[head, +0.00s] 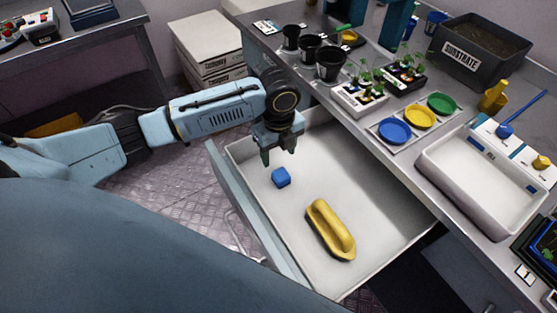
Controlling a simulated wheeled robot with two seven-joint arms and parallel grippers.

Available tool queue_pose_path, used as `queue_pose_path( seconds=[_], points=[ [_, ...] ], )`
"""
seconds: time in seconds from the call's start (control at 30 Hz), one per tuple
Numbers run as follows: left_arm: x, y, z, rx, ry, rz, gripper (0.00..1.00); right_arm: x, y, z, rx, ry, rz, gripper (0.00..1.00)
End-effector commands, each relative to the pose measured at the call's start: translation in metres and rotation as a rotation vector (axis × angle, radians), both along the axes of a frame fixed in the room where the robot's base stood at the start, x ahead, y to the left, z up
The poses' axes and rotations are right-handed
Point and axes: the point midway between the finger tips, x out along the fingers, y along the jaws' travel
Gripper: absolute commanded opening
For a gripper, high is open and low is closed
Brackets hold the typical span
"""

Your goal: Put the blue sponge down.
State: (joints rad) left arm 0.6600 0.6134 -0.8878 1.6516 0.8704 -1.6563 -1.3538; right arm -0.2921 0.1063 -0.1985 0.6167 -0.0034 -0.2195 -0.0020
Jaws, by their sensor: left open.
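A small blue sponge (281,178) lies on the floor of an open white drawer (378,233), toward its left side. My left gripper (279,156) is open, fingers pointing down, just above and behind the sponge in the picture. A gap shows between the fingertips and the sponge, and nothing is between the fingers. My right gripper is out of the picture.
The grey counter (402,160) above holds black pots (331,63), seedling trays, coloured dishes (420,117), a white tray (480,175) and a substrate box (479,50). The drawer's right part is clear.

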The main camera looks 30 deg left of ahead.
Motion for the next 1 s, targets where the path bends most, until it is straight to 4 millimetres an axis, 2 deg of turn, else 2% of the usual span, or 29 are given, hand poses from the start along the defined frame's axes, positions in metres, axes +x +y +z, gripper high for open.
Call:
queue_pose_path(
  seconds=[0.03, 0.2, 0.37, 0.83, 0.93, 1.0],
  points=[
    [0.001, 0.0, 0.012, 0.001, -0.003, -0.001, 0.57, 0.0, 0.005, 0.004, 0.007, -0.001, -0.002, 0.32],
    [0.0, 0.0, 0.031, 0.001, -0.001, 0.0, 0.57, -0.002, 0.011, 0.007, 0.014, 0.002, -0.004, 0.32],
    [0.0, 0.0, 0.036, 0.001, 0.0, 0.001, 0.57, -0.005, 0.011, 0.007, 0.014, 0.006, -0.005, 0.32],
    [0.0, 0.0, 0.036, 0.001, 0.001, 0.001, 0.57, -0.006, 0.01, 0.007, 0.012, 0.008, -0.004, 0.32],
    [0.0, 0.0, 0.043, 0.001, 0.001, 0.001, 0.57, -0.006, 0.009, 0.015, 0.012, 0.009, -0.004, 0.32],
    [0.0, 0.0, 0.056, 0.001, 0.001, 0.001, 0.57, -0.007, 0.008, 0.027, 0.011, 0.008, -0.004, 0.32]
  ],
)
